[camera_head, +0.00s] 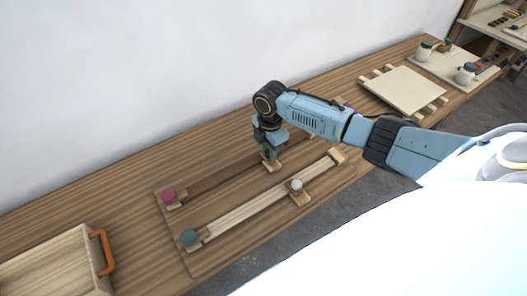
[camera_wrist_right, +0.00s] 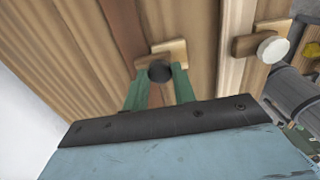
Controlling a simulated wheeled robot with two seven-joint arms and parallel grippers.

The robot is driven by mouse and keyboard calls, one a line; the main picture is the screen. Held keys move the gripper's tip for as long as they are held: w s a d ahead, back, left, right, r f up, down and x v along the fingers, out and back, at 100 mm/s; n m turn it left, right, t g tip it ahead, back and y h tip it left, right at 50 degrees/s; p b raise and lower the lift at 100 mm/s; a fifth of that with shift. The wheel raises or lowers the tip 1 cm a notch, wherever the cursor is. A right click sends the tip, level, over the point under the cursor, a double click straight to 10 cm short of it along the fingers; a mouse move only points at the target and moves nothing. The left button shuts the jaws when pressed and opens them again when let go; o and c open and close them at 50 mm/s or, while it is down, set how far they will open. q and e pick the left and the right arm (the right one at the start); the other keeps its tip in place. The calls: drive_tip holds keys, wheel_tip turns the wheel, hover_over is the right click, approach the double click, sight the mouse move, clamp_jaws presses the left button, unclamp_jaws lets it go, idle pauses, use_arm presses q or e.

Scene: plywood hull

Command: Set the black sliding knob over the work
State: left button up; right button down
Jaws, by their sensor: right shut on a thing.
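The black sliding knob (camera_wrist_right: 160,72) shows between the green fingers of my right gripper (camera_wrist_right: 158,88) in the right wrist view. It sits on a small light wooden slider block (camera_wrist_right: 174,50). In the head view my right gripper (camera_head: 269,153) points down over the dark rail (camera_head: 222,177), about midway along the board, and is shut on the knob. The block (camera_head: 273,167) shows beneath the fingers, and the knob itself is hidden there. I cannot tell which thing is the work. My left gripper is not in view.
A parallel light rail (camera_head: 240,212) carries a slider with a white knob (camera_head: 296,185). A pink knob (camera_head: 168,195) and a teal knob (camera_head: 189,237) sit at the rails' left ends. A wooden tray with an orange handle (camera_head: 105,250) stands left; a pale slatted panel (camera_head: 403,88) lies right.

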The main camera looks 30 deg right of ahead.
drive_tip(key=shift+w, duration=0.3)
drive_tip(key=c, duration=1.1)
unclamp_jaws()
drive_tip(key=shift+s, duration=0.1)
drive_tip(key=shift+c, duration=0.2)
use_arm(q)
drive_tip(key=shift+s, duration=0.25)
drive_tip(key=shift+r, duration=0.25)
use_arm(e)
wheel_tip(320, 180, up, 14)
drive_tip(key=shift+f, duration=0.25)
